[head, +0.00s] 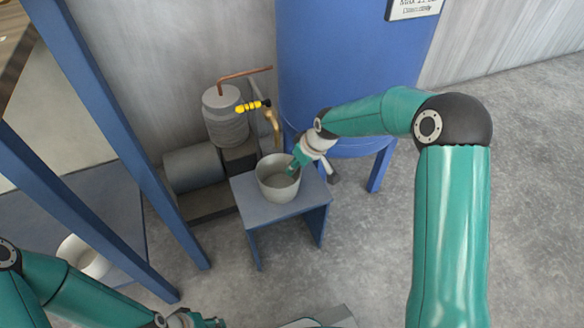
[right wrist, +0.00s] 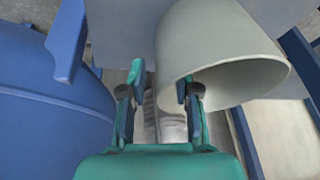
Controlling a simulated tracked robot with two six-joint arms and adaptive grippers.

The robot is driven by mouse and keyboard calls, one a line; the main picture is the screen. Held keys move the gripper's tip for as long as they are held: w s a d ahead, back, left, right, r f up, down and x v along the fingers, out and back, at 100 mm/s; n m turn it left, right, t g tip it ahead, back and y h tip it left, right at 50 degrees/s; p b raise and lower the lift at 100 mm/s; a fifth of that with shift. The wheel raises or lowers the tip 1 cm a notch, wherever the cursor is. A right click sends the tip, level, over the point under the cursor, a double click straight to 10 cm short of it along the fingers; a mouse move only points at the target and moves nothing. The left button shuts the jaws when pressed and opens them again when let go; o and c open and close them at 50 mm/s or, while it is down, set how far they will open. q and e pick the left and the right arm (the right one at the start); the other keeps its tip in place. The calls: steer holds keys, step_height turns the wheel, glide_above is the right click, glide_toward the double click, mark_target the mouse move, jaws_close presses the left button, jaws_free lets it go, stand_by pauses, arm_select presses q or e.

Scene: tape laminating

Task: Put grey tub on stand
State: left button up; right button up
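A grey tub (head: 278,183) stands upright on the small blue stand (head: 284,210) in the head view. My right gripper (head: 293,170) is at the tub's right rim. In the right wrist view its fingers (right wrist: 163,95) are spread apart, with one finger at the edge of the tub (right wrist: 220,50) and the other outside it. I see no tub wall clamped between them. My left gripper (head: 195,320) is at the bottom edge of the head view, partly cut off, and its fingers cannot be made out.
A brass tap (head: 272,119) with a yellow handle is close behind the tub. A blue tank (head: 350,60) stands behind the stand, and a grey pump unit (head: 224,115) to its left. Another pale tub (head: 88,262) sits at lower left behind blue posts (head: 110,120). Floor at right is clear.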

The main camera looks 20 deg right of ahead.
steer(key=p+v, duration=0.2)
steer(key=v, duration=0.7)
steer(key=shift+r+p, duration=0.25)
steer(key=shift+p, duration=0.1)
steer(key=shift+s, duration=0.1)
